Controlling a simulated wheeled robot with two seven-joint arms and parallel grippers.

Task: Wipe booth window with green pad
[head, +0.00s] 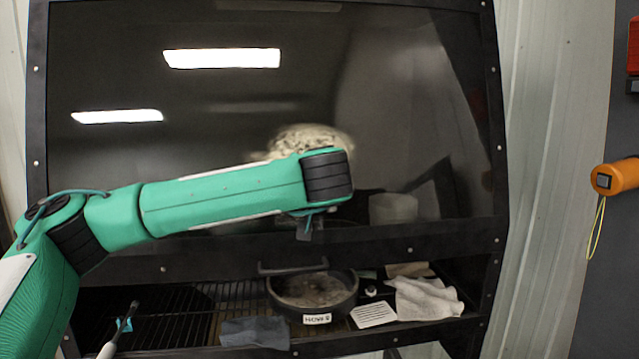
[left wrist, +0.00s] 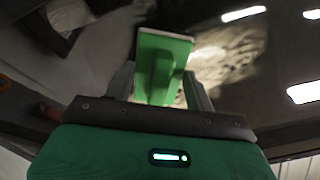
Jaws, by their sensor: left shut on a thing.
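The booth window (head: 400,60) is a large dark glass pane in a black bolted frame, with bright light reflections. A pale, speckled smudge (head: 312,136) lies on the glass just above my left wrist; its lower part is hidden by the arm. It also shows in the left wrist view (left wrist: 228,55). My left gripper (left wrist: 160,85) is shut on the green pad (left wrist: 165,47) by its grip block, with the pad facing the glass beside the smudge. I cannot tell whether pad and glass touch. The pad is hidden behind my arm in the head view. My right gripper is not in view.
Below the window is an open bay with a wire rack (head: 190,303), a round black pan (head: 328,298), a white cloth (head: 428,298), a grey cloth (head: 254,332) and a small card (head: 373,314). An orange tool (head: 615,177) hangs at the right wall.

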